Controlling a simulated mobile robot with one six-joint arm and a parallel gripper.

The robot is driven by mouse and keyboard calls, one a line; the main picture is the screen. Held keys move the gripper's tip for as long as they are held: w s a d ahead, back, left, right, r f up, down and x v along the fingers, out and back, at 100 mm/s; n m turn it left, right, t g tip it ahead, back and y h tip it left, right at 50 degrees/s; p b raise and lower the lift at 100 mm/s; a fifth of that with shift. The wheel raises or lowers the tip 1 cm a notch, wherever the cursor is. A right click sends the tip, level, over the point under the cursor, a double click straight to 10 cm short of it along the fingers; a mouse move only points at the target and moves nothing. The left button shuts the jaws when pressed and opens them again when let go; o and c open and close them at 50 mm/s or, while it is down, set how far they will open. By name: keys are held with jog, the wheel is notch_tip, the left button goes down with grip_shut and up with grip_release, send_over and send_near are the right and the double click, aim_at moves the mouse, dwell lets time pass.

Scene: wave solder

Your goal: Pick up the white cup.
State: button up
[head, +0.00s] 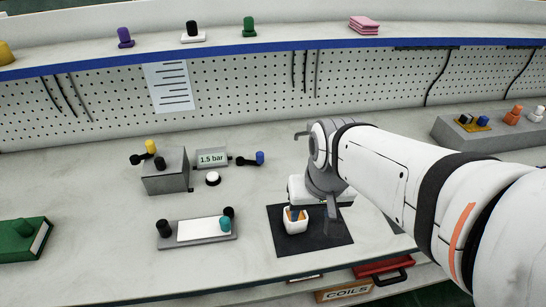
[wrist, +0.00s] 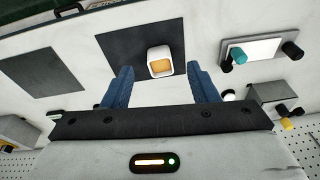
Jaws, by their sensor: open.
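The white cup (head: 295,225) stands upright on a dark square mat (head: 330,234) on the bench. It is a small rounded-square cup with an orange-tan inside. In the wrist view the cup (wrist: 153,64) shows ahead of my gripper, between the lines of the two blue fingers and a little nearer the middle than either. My gripper (wrist: 160,88) is open and empty, with the cup apart from both fingers in that view. In the head view my gripper (head: 294,212) is just above and behind the cup, and its fingertips overlap the cup's opening.
A grey tray (head: 200,239) with black and teal knobs lies left of the mat. A grey box (head: 166,177) and a "1.5 bar" display (head: 212,158) stand behind it. A green book-like block (head: 22,240) is far left. A grey block (head: 470,133) with small parts is far right.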

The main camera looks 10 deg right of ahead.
jog(key=o, duration=0.6)
jog(key=w+f+m, duration=0.1)
jog(key=w+m, duration=0.1)
jog(key=w+f+m+g+y+p, duration=0.1)
jog(key=w+f+m, duration=0.1)
jog(key=w+m, duration=0.1)
jog(key=w+d+f+m+g+y, duration=0.1)
jog(key=w+m, duration=0.1)
jog(key=shift+w+f+m+p, duration=0.2)
jog(key=shift+f+m+p, duration=0.15)
jog(key=shift+f+m, duration=0.05)
jog(key=shift+c, duration=0.2)
jog(key=m+y+p, duration=0.1)
jog(key=m+y, duration=0.1)
jog(key=m, duration=0.6)
send_near(292, 228)
jog(key=w+f, duration=0.1)
jog(key=w, duration=0.2)
jog(key=shift+w+f+m+g, duration=0.15)
jog(key=shift+f+m+g, duration=0.2)
jog(key=shift+f, duration=0.5)
jog(key=shift+x, duration=3.55)
